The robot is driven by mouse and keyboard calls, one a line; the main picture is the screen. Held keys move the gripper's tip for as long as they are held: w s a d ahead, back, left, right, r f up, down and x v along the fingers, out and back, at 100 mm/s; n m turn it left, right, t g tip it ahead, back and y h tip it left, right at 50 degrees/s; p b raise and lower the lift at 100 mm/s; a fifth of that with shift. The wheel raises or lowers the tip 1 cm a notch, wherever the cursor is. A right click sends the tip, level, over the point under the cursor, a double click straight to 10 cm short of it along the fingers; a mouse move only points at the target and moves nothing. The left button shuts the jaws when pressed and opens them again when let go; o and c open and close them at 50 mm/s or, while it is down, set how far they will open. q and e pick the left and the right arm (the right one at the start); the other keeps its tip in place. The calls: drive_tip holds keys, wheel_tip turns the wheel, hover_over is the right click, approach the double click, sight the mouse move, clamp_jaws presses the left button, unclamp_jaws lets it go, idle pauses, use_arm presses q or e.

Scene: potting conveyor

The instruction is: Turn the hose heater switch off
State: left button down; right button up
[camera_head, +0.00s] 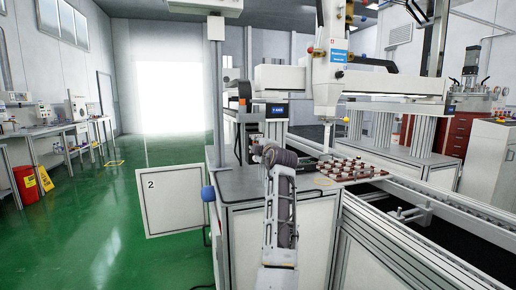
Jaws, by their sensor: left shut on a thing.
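My left arm comes up from the bottom middle of the head view. Its left gripper (266,150) is at the far end of the arm, over the grey cabinet top (238,184). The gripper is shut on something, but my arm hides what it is. I cannot make out the hose heater switch; it may be too small or hidden behind my arm. A dark control box with a lit blue display (277,110) stands behind and above the gripper, apart from it in the picture. My right gripper is not in view.
A dispensing gantry (328,75) hangs over the work area. A tray of brown-and-white parts (345,169) lies right of my arm, beside the conveyor rail (440,205). A white panel marked 2 (174,202) stands at left. The green floor (95,235) is open.

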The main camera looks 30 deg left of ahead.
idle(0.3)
use_arm(q)
drive_tip(key=c, duration=1.5)
unclamp_jaws()
drive_tip(key=shift+c, duration=0.2)
